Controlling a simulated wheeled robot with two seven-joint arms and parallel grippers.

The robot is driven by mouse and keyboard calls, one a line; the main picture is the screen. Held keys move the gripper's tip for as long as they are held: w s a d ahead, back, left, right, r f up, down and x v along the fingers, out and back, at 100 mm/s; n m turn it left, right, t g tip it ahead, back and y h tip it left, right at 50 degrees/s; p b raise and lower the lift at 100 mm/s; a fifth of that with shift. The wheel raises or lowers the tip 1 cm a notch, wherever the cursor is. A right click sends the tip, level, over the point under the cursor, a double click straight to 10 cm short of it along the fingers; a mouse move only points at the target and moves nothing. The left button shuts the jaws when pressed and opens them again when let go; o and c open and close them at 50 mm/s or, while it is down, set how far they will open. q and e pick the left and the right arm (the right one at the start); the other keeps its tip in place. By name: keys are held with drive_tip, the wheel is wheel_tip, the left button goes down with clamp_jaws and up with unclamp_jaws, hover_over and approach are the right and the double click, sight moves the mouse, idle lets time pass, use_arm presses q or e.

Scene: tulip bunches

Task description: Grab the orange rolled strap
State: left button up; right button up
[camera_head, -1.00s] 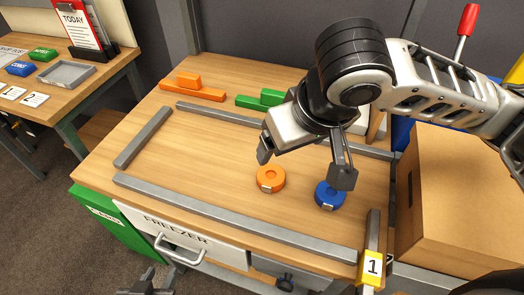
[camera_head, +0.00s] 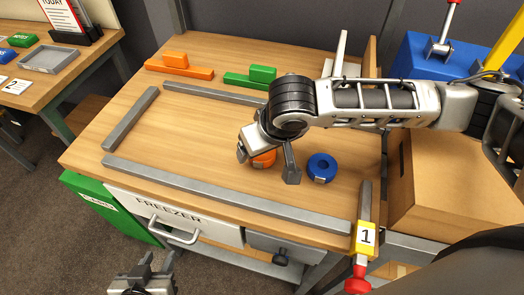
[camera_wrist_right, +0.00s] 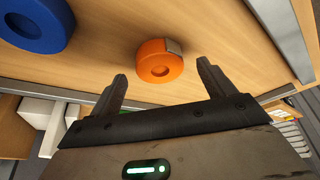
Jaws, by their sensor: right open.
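The orange rolled strap (camera_head: 265,160) lies flat on the wooden table, partly hidden behind my right gripper in the head view. In the right wrist view the orange strap (camera_wrist_right: 158,64) sits just beyond and between the two fingertips, apart from them. My right gripper (camera_head: 267,168) is open and empty, low over the table with a finger on either side of the strap; it also shows in the right wrist view (camera_wrist_right: 162,76). My left gripper (camera_head: 158,260) is open and empty at the bottom edge, in front of the table.
A blue rolled strap (camera_head: 322,167) lies just right of the right gripper. Grey rails (camera_head: 220,195) frame the work area. Orange blocks (camera_head: 178,69) and green blocks (camera_head: 252,77) stand at the back. A cardboard box (camera_head: 450,180) is at the right. The table's left half is clear.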

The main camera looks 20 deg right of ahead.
drive_tip(key=shift+x, duration=0.75)
drive_tip(key=c, duration=1.1)
drive_tip(key=shift+r, duration=0.1)
